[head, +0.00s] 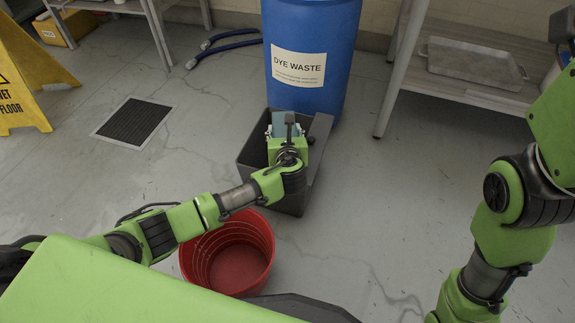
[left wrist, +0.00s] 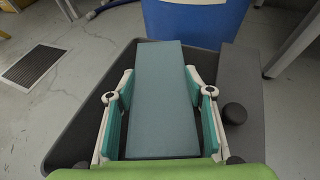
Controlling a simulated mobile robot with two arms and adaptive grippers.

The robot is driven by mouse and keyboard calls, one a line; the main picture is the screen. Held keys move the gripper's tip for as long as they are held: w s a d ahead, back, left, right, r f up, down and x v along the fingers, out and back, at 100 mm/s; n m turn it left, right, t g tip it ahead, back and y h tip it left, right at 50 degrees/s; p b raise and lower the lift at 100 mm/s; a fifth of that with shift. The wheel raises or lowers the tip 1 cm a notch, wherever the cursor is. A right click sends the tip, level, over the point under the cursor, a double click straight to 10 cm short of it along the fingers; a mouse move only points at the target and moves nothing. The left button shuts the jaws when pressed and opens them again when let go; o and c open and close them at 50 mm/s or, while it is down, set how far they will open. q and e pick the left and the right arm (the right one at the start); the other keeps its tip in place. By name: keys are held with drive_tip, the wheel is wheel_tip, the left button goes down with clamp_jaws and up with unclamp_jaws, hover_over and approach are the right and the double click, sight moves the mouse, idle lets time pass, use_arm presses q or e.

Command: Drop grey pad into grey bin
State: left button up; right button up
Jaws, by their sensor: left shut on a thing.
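My left gripper (head: 283,130) is over the dark grey bin (head: 250,162) and points towards the blue barrel. In the left wrist view, its two teal-lined fingers (left wrist: 158,105) are shut on a flat, blue-grey pad (left wrist: 165,85), one finger along each side. A small part of the pad (head: 279,121) shows beyond the gripper in the head view. The pad appears within the bin's outline; its height above the bin floor is hard to tell. The bin's wall (left wrist: 72,118) also shows in the left wrist view. My right gripper is out of view.
A blue "DYE WASTE" barrel (head: 345,45) stands behind the bin, a red bucket (head: 240,258) in front. A metal shelf (head: 460,90) stands right, a yellow floor sign (head: 30,75) left. Floor beside the drain (head: 133,122) is clear.

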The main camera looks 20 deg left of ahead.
use_arm(q)
drive_tip(key=o, duration=1.6)
drive_tip(key=v, duration=1.2)
